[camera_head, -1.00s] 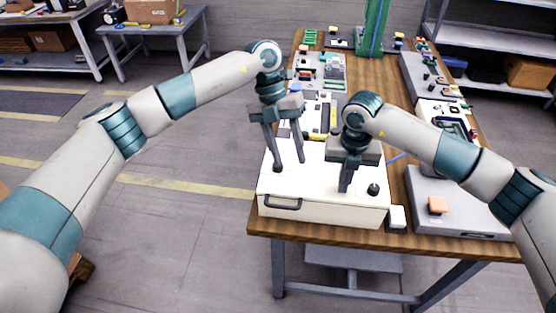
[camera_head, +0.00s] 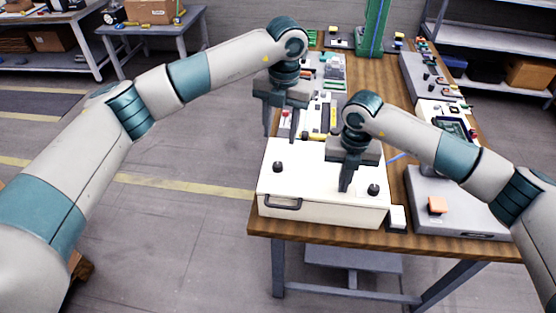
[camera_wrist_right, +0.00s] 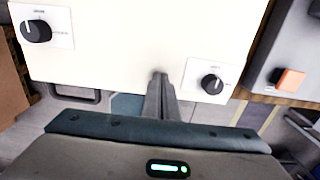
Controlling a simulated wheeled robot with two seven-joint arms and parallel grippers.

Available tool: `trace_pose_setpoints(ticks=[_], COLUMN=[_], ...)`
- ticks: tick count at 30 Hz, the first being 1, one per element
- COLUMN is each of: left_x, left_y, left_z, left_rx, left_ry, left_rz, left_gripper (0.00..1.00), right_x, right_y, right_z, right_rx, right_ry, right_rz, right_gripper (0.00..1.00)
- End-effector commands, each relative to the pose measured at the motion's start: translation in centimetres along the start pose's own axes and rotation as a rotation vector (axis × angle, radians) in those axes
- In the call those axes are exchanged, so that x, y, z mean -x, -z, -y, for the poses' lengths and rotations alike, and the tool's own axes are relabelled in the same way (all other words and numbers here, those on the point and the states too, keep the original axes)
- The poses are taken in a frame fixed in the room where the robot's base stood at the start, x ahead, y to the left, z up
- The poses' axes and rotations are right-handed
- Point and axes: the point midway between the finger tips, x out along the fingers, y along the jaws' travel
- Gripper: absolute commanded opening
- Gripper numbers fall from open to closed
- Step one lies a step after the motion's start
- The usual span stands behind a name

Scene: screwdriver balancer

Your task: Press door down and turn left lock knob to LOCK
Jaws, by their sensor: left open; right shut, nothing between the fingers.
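The white box's door (camera_head: 315,180) lies flat, with a dark handle (camera_head: 284,203) on the front side. The left lock knob (camera_head: 278,167), black and round, stands uncovered on the door; it also shows on a white label plate at top left of the right wrist view (camera_wrist_right: 37,31). The label lettering is too small to read. The right knob (camera_head: 373,189) has a pale pointer line in the wrist view (camera_wrist_right: 212,82). My right gripper (camera_head: 345,187) is shut and empty, its fingertips at the door, left of the right knob; contact is unclear. My left gripper (camera_head: 281,130) is open and empty, raised behind the left knob.
A grey case with an orange block (camera_head: 437,205) stands right of the box, and a small white-topped block (camera_head: 397,217) sits by its corner. Several devices line the wooden table (camera_head: 385,95) behind. Open floor lies to the left.

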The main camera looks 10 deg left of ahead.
Motion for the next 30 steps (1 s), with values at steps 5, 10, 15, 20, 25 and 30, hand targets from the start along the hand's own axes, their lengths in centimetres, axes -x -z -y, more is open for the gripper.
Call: trace_pose_setpoints(ticks=[5,10,15,20,25,30], left_x=[-1.9,-4.4,-7.2,-9.6,-11.1,-11.6], left_y=[0.1,0.1,0.1,0.1,0.1,0.0], left_z=[0.0,0.0,0.0,0.0,0.0,0.0], left_rx=[0.001,0.000,0.000,0.000,0.000,0.000], left_ry=[0.000,0.000,0.001,0.001,0.000,0.000], left_rz=[-0.002,-0.003,-0.003,-0.002,-0.002,0.000], left_gripper=[0.43,0.43,0.43,0.43,0.43,0.43], right_x=[-0.2,-0.2,-0.2,-0.2,-0.2,-0.2], right_y=[0.1,0.1,0.1,0.1,0.1,0.1], right_z=[0.0,0.0,0.0,0.0,0.0,0.0], right_rx=[0.000,0.000,0.000,0.000,0.000,0.000], right_ry=[0.001,0.002,0.002,0.001,0.001,0.001], right_rz=[-0.003,-0.003,-0.003,-0.003,-0.002,-0.002], right_gripper=[0.00,0.00,0.00,0.00,0.00,0.00])
